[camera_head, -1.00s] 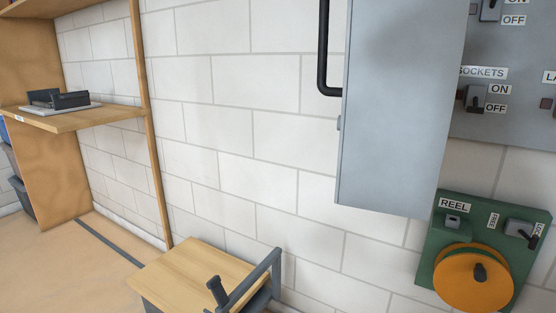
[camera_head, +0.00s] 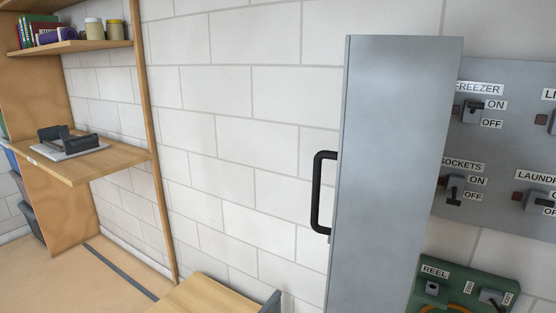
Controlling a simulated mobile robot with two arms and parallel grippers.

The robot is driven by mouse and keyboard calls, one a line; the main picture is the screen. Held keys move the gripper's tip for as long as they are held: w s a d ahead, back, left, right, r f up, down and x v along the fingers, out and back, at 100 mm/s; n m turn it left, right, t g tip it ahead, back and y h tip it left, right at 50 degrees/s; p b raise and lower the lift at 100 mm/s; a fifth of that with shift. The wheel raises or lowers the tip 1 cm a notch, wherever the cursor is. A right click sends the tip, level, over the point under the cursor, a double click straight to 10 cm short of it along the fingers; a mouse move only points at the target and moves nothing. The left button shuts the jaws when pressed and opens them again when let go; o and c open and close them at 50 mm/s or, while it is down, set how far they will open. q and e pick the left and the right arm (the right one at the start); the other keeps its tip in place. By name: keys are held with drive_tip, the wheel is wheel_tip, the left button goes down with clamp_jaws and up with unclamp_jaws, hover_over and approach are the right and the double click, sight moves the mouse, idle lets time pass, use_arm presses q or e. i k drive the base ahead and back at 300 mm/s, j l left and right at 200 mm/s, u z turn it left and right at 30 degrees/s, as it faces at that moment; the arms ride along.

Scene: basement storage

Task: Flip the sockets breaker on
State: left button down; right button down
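The sockets breaker (camera_head: 454,188) is on the grey breaker panel (camera_head: 500,145) at the right, under the label SOCKETS. Its small dark lever points down, towards the OFF label. The open cabinet door (camera_head: 395,170) stands just left of the panel, with a black handle (camera_head: 320,193) on its left edge. Neither of my grippers is in view.
Freezer (camera_head: 473,110) and laundry (camera_head: 540,200) breakers share the panel. A green reel unit (camera_head: 463,288) is below it. A wooden table (camera_head: 215,297) is at the bottom, and shelves (camera_head: 95,160) stand at the left. The wall between shelves and door is clear.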

sight(453, 200)
drive_tip(key=z, duration=2.1)
drive_tip(key=i+j, duration=0.3)
drive_tip(key=i, duration=0.05)
